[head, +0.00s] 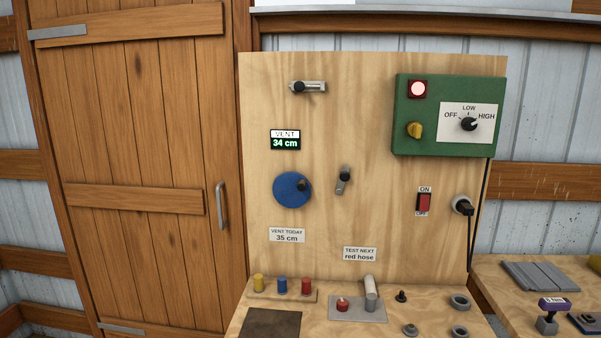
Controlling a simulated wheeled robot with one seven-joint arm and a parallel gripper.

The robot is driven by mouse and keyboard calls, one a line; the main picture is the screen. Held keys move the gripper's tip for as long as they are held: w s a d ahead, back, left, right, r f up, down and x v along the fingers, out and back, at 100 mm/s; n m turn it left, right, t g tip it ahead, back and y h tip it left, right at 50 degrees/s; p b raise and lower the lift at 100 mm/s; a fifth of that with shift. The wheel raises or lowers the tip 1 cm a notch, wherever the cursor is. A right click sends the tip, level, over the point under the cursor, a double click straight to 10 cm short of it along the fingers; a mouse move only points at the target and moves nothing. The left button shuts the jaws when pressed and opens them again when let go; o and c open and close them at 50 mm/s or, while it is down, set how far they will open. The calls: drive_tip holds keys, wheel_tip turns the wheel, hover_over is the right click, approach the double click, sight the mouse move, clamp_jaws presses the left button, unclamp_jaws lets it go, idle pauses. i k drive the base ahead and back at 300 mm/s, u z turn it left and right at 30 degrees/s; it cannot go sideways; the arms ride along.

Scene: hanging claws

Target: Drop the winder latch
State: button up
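A blue winder disc (290,191) with a dark knob (302,185) at its right side is mounted on the upright plywood board. Just right of the winder is a small grey lever (341,186) with a black knob (345,173) at its upper end; it tilts slightly and stands apart from the disc. It looks like the winder latch, though it has no label. Above the winder a display (285,140) reads "VENT 34 cm". A card (287,235) below reads "VENT TODAY 35 cm". My gripper is not in view.
A slide bolt (316,87) is high on the board. A green control box (400,125), a red switch (424,203) and a plug with cable (463,206) are at right. Coloured pegs (282,286) and a grey post (371,292) stand on the bench below. Space before the board looks clear.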

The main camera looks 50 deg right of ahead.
sight(344, 175)
drive_tip(key=z, duration=0.35)
drive_tip(key=i, duration=0.9)
drive_tip(key=z, duration=0.55)
